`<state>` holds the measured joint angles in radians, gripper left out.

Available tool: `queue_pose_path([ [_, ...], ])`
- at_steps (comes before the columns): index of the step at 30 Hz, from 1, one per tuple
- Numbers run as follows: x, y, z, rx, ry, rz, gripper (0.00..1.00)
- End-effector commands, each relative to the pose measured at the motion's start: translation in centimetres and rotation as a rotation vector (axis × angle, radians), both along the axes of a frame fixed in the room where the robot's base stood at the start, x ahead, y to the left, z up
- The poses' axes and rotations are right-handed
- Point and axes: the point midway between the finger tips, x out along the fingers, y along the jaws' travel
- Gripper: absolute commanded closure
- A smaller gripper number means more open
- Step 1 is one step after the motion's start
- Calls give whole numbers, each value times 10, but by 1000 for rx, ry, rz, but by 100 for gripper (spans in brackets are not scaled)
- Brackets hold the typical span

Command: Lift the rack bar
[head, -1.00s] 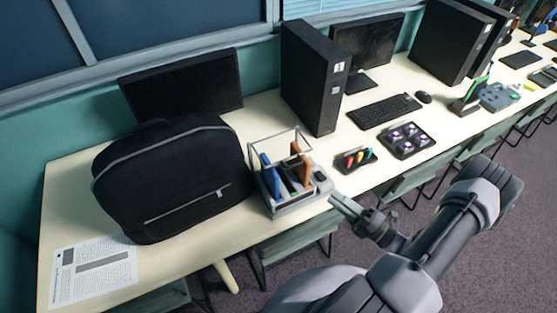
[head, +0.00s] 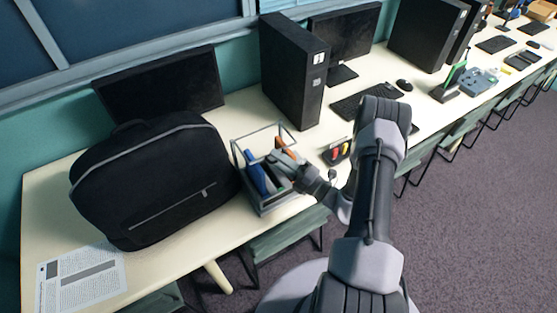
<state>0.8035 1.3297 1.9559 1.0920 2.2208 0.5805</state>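The rack (head: 268,206) is a grey tray-like base near the table's front edge, right of the black backpack. A thin light-grey wire bar (head: 258,131) rises above it as a frame. A blue item (head: 256,178) and an orange item (head: 284,146) stand upright in the rack. My gripper (head: 279,163) reaches in from the right over the rack, at about the height of the items' tops. Its fingers overlap the front part of the frame and hide part of the rack. I cannot tell whether they touch the bar or whether they are open.
A black backpack (head: 155,180) stands close on the left. A black computer tower (head: 292,72) stands behind the rack. A small holder with coloured pieces (head: 337,152) is to the right, partly behind my arm. A printed sheet (head: 82,285) lies at the front left.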

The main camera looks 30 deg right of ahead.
Motion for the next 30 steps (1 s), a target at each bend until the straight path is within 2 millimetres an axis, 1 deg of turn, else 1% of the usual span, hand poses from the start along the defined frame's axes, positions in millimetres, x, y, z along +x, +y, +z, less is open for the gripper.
queue_pose_path([
  [4, 0, 0, 0, 0, 0, 0, 69],
  [6, 0, 0, 0, 0, 0, 0, 83],
  [9, 0, 0, 0, 0, 0, 0, 100],
  [30, 0, -1, 1, 0, -1, 0, 100],
])
